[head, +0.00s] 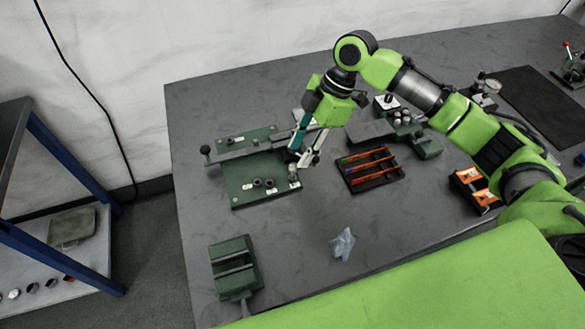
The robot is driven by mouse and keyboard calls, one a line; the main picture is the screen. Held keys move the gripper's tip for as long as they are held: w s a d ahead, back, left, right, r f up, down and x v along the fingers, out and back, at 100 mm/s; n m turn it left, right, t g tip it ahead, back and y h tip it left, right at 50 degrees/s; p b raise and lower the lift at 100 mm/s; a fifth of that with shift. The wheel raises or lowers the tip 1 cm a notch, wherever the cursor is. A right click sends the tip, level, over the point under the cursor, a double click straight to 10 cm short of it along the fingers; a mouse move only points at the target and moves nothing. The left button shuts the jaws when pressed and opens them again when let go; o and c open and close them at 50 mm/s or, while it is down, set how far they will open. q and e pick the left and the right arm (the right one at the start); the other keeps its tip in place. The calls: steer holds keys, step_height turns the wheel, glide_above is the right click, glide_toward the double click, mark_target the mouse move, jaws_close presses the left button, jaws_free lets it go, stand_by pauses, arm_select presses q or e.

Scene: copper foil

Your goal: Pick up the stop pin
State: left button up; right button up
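A green fixture plate (237,189) with small white labels lies on the dark table, left of centre. A small upright metal piece (293,171), which may be the stop pin, stands at its right edge. Two short round pieces, one of them here (270,184), sit near the plate's middle; I cannot tell for sure which piece is the stop pin. My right gripper (299,160) points down just above the metal piece at the right edge. Its fingers look parted, with nothing seen held between them. The fingertips partly cover the plate's corner. My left gripper is out of view.
A green base with a lever bar (245,141) lies behind the plate. A dark tray with orange-handled tools (371,182) is to the right. A green vise (235,266) and a crumpled grey cloth (343,244) lie in front. The table between them is clear.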

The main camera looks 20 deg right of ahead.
mark_target(292, 167)
steer(key=p+x, duration=0.2)
steer(key=x, duration=0.3)
steer(key=shift+f, duration=0.35)
steer(key=shift+w+a+f, duration=0.1)
steer(key=shift+a+f, duration=0.1)
steer(key=shift+f, duration=0.4)
jaws_close()
